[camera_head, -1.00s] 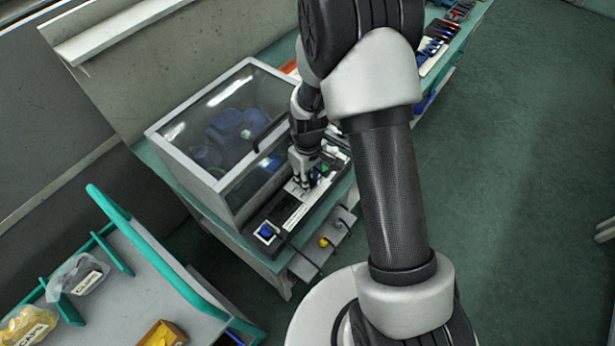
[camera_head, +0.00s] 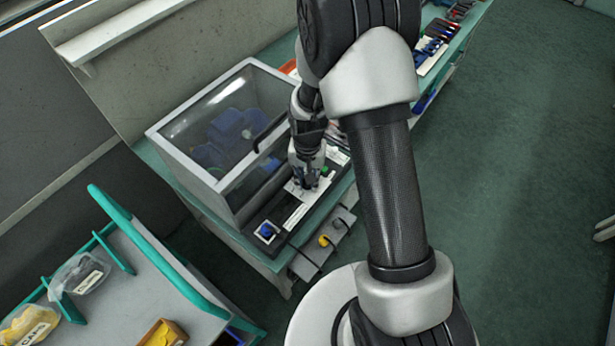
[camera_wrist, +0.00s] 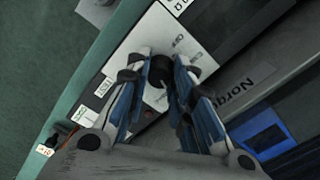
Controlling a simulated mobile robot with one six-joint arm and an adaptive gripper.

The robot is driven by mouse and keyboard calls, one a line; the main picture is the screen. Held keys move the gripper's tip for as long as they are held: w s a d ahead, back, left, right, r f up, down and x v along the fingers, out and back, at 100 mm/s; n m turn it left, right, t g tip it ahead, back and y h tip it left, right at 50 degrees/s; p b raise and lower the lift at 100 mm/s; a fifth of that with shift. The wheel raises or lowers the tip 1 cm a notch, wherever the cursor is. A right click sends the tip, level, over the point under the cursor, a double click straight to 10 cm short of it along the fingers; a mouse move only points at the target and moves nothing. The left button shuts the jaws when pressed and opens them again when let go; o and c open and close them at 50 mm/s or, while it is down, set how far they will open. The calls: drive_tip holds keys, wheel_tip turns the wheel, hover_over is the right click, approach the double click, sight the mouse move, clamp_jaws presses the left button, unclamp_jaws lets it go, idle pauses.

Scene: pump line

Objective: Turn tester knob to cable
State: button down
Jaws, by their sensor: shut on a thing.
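The tester knob (camera_wrist: 160,70) is a small black knob on a white panel plate (camera_wrist: 140,45) in the wrist view. The plate has printed labels, one reading OFF and others partly covered. My gripper (camera_wrist: 160,75), with blue-padded fingers, is shut on the knob, one finger on each side. The fingers hide part of the plate and any pointer mark on the knob, so its setting cannot be read. In the head view my gripper (camera_head: 307,186) points down at the tester panel (camera_head: 294,214) on the bench, and the knob is hidden there.
A clear-lidded case (camera_head: 215,130) with blue parts inside stands right behind the panel. A blue knob or button (camera_head: 266,231) sits at the panel's near end. A yellow knob (camera_head: 323,241) is on a lower ledge. A grey cart (camera_head: 130,290) with bags stands at the lower left.

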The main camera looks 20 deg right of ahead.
drive_tip(key=shift+s+m, duration=0.1)
drive_tip(key=shift+m, duration=1.2)
drive_tip(key=c, duration=1.4)
unclamp_jaws()
drive_tip(key=shift+o, duration=0.2)
wheel_tip(320, 180, up, 12)
